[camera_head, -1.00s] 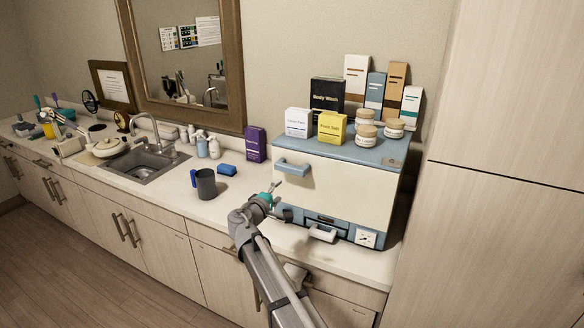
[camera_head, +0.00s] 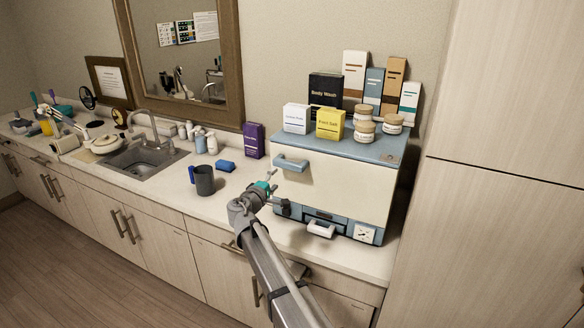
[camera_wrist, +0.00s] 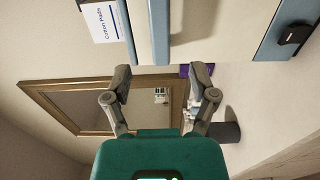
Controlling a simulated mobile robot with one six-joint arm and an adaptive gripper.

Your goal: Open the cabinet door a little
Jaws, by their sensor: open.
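The cabinet is a cream and blue box on the counter, with a cream front door (camera_head: 335,190) that looks shut. Its blue bar handle (camera_head: 290,163) is at the door's upper left. In the wrist view the handle (camera_wrist: 160,30) runs down from the top edge, between the lines of the two fingers. My gripper (camera_head: 270,176) is in front of the cabinet, just left of and below the handle. In the wrist view my gripper (camera_wrist: 162,76) is open and empty, its fingertips spread near the handle's end. I cannot tell whether they touch it.
Boxes and jars (camera_head: 365,130) stand on the cabinet top. A white lower handle (camera_head: 320,229) sticks out below the door. A dark mug (camera_head: 204,181), blue sponge (camera_head: 225,166) and purple box (camera_head: 253,141) stand left. A tall wooden cupboard (camera_head: 500,200) closes off the right.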

